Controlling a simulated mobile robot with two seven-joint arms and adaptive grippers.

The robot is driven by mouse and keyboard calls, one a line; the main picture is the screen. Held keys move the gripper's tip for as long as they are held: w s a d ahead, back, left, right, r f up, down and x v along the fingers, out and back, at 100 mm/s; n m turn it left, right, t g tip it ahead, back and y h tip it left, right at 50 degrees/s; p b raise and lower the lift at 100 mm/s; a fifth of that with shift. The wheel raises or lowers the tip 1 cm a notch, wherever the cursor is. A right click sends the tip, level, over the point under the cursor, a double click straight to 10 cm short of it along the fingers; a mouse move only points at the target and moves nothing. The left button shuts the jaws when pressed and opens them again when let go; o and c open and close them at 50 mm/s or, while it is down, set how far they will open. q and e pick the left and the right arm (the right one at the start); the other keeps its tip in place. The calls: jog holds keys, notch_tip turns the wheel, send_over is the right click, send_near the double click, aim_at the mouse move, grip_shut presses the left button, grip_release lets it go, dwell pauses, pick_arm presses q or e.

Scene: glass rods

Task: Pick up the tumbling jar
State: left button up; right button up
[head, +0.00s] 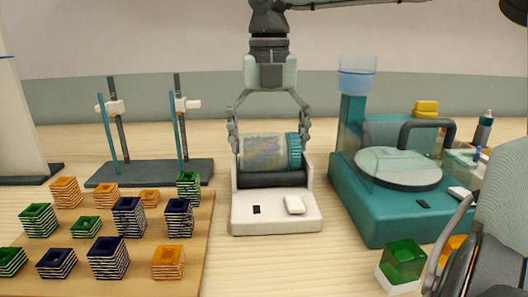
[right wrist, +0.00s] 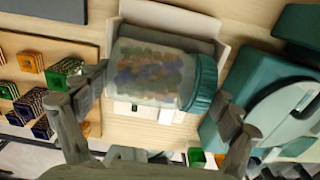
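The tumbling jar (head: 264,152), clear with a ribbed teal cap and mottled coloured contents, lies on its side on the dark roller of a white tumbler base (head: 278,219). My right gripper (head: 268,132) reaches down from above, its fingers spread wide, one beside the jar's left end and one beside its cap. In the right wrist view the jar (right wrist: 150,77) lies between the fingertips, with the teal cap toward the right finger. The fingers look very close to the jar's ends; I cannot tell whether they touch. My left gripper is not in view.
A teal machine (head: 372,213) with a round plate stands close on the right. A wooden board (head: 189,248) with several small coloured stacks lies at left. A stand (head: 153,172) with thin rods is behind it. A green block (head: 403,257) sits at front right.

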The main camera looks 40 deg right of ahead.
jog(key=c, duration=0.6)
